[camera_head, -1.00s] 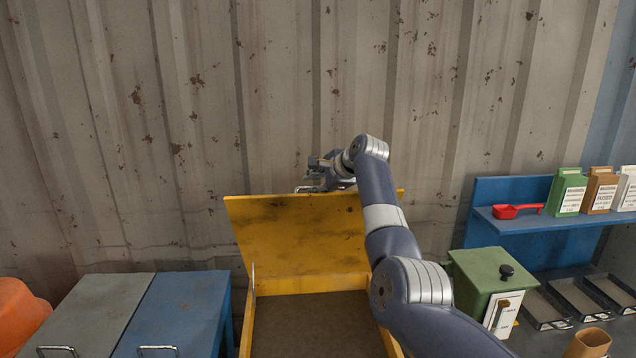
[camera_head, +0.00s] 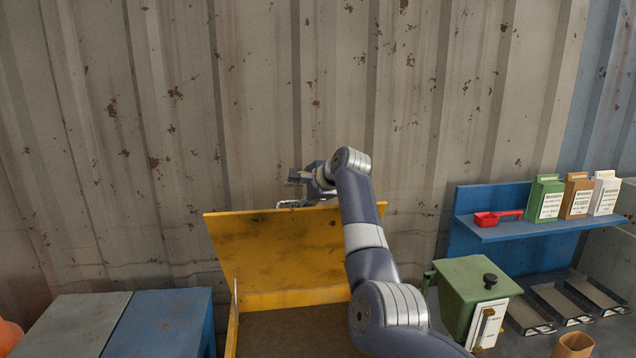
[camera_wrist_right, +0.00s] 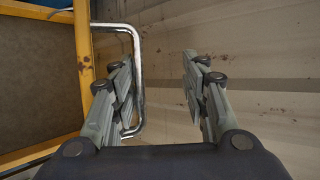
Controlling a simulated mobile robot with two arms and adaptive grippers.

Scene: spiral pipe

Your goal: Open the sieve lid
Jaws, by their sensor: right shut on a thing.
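The yellow sieve lid (camera_head: 285,250) stands raised and tilted back at the rear of a yellow box (camera_head: 234,335), with a brown surface inside. A metal handle (camera_head: 293,204) shows at the lid's top edge; in the right wrist view the handle (camera_wrist_right: 137,55) is a bent bar on a yellow frame (camera_wrist_right: 86,65) around a brown panel. My right gripper (camera_head: 297,178) is behind and above the lid's top edge, at the handle. In the wrist view its fingers (camera_wrist_right: 160,70) look spaced, with the bar against the left finger. My left gripper is not in view.
A grey and blue cabinet (camera_head: 165,322) stands at left. At right are a green bin (camera_head: 472,290), a blue shelf (camera_head: 530,228) with a red scoop (camera_head: 498,217) and boxes, and several trays (camera_head: 565,303). A corrugated wall (camera_head: 260,90) rises close behind the lid.

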